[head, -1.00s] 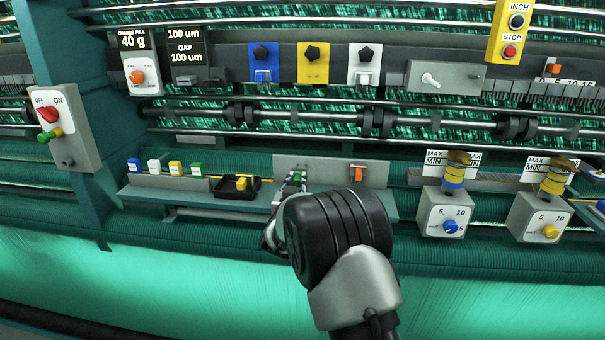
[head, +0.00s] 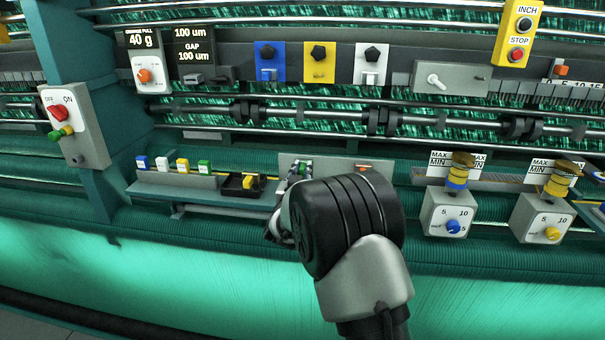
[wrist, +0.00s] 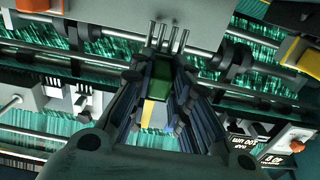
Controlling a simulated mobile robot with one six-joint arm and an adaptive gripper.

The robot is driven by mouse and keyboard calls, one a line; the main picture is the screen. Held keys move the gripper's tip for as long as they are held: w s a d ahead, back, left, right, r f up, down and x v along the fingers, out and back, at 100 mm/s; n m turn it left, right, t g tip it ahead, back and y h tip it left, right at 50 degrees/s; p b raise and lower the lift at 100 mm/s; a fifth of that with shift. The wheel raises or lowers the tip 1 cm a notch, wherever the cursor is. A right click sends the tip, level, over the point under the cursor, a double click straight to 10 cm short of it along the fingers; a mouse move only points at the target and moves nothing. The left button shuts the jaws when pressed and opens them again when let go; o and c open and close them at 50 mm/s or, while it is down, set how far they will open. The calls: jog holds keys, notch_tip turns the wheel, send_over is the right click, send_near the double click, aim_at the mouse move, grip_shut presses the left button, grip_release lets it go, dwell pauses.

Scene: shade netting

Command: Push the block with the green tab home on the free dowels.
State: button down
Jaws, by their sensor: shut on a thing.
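My gripper (wrist: 161,75) is shut on the block with the green tab (wrist: 157,88); the fingers lie along both its sides. Several thin grey dowels (wrist: 168,38) show just beyond the block's far end in the wrist view. Whether the block is on them or only in front of them I cannot tell. In the head view the green tab (head: 308,166) shows at my gripper (head: 299,170), before the left part of a grey upright plate (head: 335,163). My arm's black joint hides the lower right of that plate.
A shelf (head: 200,197) carries blue, white, yellow and green tabbed pieces on the left and a black tray (head: 232,192) with a yellow-tabbed block. An orange piece (head: 364,168) is on the plate's right. Dosing units with knobs (head: 447,213) stand further right. Rollers (head: 320,117) run above.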

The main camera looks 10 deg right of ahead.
jog(key=w+d+r+p, duration=0.2)
jog(key=w+r+p, duration=0.3)
jog(key=r+p, duration=0.5)
jog(key=w+d+r+p, duration=0.3)
jog(key=w+r+p, duration=0.2)
jog(key=r+p, duration=0.5)
jog(key=shift+w+d+r+p, duration=0.15)
jog(key=shift+r+p, duration=0.15)
jog(key=shift+r, duration=1.2)
jog(key=p+x, duration=0.2)
jog(key=x, duration=0.2)
jog(key=shift+p, duration=0.35)
jog(key=shift+w+d, duration=0.1)
jog(key=shift+w, duration=0.15)
jog(key=shift+p+x, duration=1.05)
jog(key=shift+p, duration=0.5)
jog(key=c, duration=1.4)
grip_release()
